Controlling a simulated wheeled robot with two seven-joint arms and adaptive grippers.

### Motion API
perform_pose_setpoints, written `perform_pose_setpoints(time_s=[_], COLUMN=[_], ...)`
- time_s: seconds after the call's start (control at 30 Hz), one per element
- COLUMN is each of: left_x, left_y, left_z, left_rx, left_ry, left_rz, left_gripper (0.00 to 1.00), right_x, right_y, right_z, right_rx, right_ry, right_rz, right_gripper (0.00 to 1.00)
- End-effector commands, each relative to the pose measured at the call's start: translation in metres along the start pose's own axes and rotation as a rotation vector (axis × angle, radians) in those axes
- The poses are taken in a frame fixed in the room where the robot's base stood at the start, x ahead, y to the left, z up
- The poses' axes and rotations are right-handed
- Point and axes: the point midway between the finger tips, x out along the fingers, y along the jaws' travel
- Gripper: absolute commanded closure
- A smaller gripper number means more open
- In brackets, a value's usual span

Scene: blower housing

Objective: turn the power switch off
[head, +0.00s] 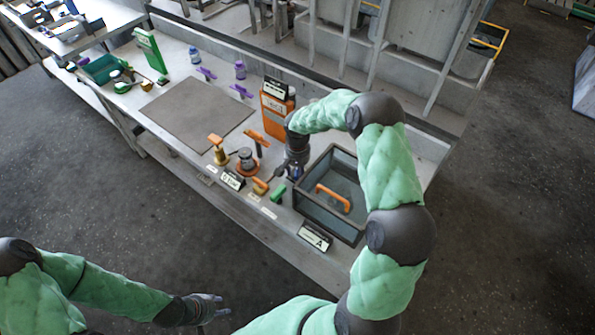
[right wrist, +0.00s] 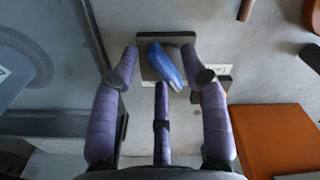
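The power switch appears to be the blue lever (right wrist: 166,66) on a dark base plate (right wrist: 150,71) in the right wrist view. The lever leans to one side; I cannot tell its on or off position. My right gripper (right wrist: 163,72) is open, its purple fingers spread around the lever, one finger pointing at it from below. Whether any finger touches is unclear. In the head view, my right gripper (head: 286,171) is low over the bench beside the grey bin, with a bit of blue (head: 296,172) there. My left gripper (head: 210,307) is open and empty, away from the bench.
A dark-framed bin (head: 318,215) with an orange handle stands close right of my right gripper. An orange case (head: 275,108) stands behind it.

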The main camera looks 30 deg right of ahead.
Motion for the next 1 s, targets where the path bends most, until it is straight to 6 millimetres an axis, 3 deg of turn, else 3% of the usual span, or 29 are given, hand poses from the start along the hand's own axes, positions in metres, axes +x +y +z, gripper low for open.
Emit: perform_pose_setpoints(time_s=[0.23,0.37,0.8,1.0], left_x=[0.0,0.0,0.0,0.0], left_y=[0.0,0.0,0.0,0.0], left_z=[0.0,0.0,0.0,0.0], left_rx=[0.0,0.0,0.0,0.0], left_ry=[0.0,0.0,0.0,0.0], left_rz=[0.0,0.0,0.0,0.0], left_gripper=[0.6,0.6,0.6,0.6], right_x=[-0.001,-0.011,-0.092,-0.114], right_y=[0.0,0.0,-0.001,0.0], right_z=[0.0,-0.001,0.0,0.0], right_rx=[0.001,0.001,0.0,0.001], right_ry=[0.0,0.002,0.002,0.0], right_rz=[0.0,-0.001,-0.001,0.0], right_gripper=[0.55,0.55,0.55,0.55])
